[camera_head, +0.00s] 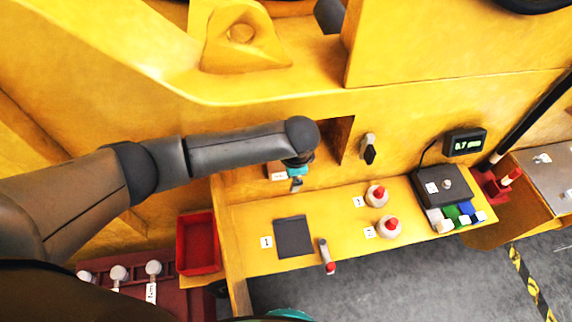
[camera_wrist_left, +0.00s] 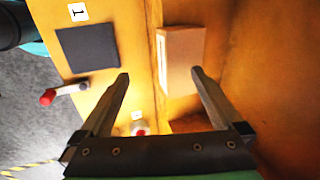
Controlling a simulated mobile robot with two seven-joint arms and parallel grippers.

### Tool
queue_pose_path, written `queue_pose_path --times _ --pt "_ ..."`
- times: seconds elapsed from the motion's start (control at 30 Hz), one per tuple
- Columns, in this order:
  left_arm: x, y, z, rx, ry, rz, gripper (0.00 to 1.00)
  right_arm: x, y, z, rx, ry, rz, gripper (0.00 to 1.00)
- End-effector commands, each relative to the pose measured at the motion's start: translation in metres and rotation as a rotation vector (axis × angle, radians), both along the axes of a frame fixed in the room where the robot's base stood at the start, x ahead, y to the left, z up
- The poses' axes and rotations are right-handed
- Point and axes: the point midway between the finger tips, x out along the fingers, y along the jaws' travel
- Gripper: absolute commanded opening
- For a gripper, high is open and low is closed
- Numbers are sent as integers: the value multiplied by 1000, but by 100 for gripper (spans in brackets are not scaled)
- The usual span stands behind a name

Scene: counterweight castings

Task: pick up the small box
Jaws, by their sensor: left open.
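The small box (camera_wrist_left: 181,62) is a brown carton with a white label on one side. In the left wrist view it lies ahead of my open left gripper (camera_wrist_left: 161,74), beyond the fingertips and closer to the right finger. Nothing is between the fingers' tips. In the head view my left gripper (camera_head: 296,186) hangs above the back edge of the yellow shelf (camera_head: 330,208). The box (camera_head: 276,167) shows just left of it, partly hidden by the wrist. My right gripper's jaws are not visible.
A dark square pad (camera_head: 293,238), a red-tipped handle (camera_head: 328,258) and two red-topped knobs (camera_head: 377,195) (camera_head: 388,228) are on the shelf. A red tray (camera_head: 199,244) is at the left. A display (camera_head: 465,142) and colored blocks (camera_head: 463,214) are at the right. A yellow wall rises behind.

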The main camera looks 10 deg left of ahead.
Motion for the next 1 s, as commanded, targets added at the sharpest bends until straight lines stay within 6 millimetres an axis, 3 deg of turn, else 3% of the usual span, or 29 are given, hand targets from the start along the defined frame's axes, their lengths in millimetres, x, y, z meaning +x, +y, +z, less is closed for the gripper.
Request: queue_pose_path --times 0.17,0.5,0.9,1.0 --pt "30 14 0 2 -3 5 100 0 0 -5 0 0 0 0" --pt "35 16 -27 0 -1 0 100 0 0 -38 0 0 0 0" --pt "36 17 -28 1 -1 0 100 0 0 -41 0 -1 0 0" --pt "36 17 -28 1 -1 0 89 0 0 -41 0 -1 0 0"
